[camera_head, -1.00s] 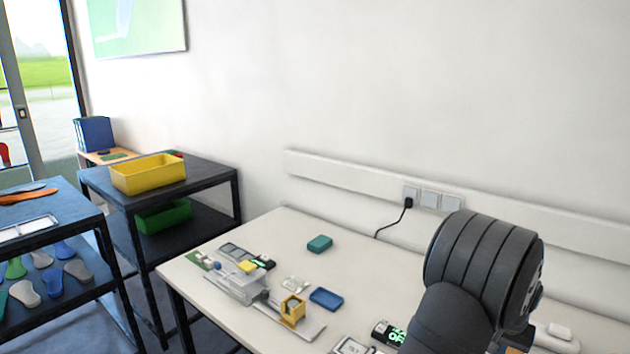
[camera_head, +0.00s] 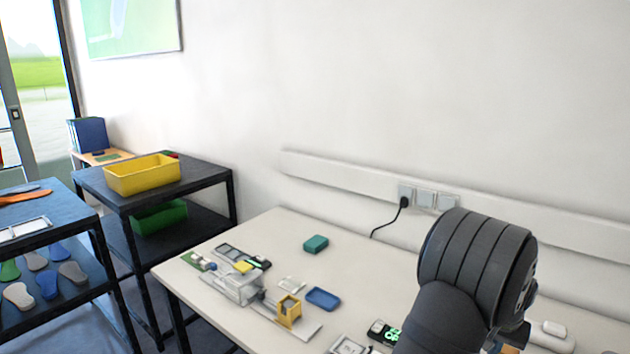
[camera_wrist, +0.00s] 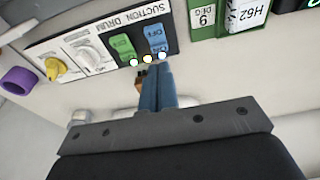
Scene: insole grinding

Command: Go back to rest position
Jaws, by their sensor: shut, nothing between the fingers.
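My gripper (camera_wrist: 156,80) shows in the wrist view with its narrow fingers together and nothing between them. Its fingertips point at a control panel (camera_wrist: 75,45) marked "SUCTION DRUM". In the head view my dark arm fills the lower right, and the gripper is hidden there.
A white table (camera_head: 270,232) bears a grey machine (camera_head: 240,290), a teal box (camera_head: 316,243) and a blue tray (camera_head: 322,298). A yellow bin (camera_head: 142,177) stands on a black rack to the left.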

